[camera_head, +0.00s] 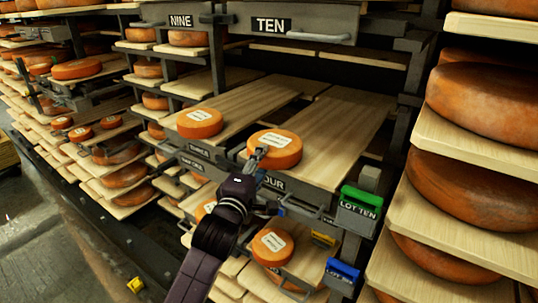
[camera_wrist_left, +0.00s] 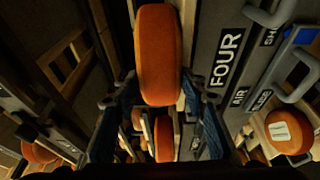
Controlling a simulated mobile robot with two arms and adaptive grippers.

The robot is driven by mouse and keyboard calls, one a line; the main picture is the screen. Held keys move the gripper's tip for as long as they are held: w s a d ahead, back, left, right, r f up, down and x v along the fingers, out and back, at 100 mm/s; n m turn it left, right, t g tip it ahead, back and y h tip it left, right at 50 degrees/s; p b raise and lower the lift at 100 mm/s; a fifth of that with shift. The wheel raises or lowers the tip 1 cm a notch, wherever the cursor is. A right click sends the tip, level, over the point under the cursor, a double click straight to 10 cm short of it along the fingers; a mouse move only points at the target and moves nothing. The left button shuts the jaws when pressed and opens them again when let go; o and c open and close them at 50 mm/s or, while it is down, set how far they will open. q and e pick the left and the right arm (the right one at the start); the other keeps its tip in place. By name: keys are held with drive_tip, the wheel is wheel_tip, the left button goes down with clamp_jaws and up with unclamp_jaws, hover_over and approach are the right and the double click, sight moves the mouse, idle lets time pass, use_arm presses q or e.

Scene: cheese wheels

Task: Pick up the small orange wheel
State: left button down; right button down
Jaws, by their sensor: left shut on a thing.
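The small orange wheel (camera_head: 284,154) with a white label is at the front edge of the wooden board by the "FOUR" sign. My left gripper (camera_head: 258,158) reaches it from below and in front, touching its near side. In the left wrist view the wheel (camera_wrist_left: 158,50) is seen edge-on, and my left gripper (camera_wrist_left: 158,92) has a finger on each side of it, shut on it. I cannot tell whether the wheel is lifted off the board. My right gripper is not in view.
Another small orange wheel (camera_head: 199,124) sits on the board to the left. One more (camera_head: 271,247) lies on a lower shelf. Large wheels (camera_head: 485,101) fill the right rack. A green "LOT TEN" box (camera_head: 358,211) hangs to the right of my gripper. The board behind the wheel is bare.

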use_arm(q)
drive_tip(key=shift+r, duration=0.35)
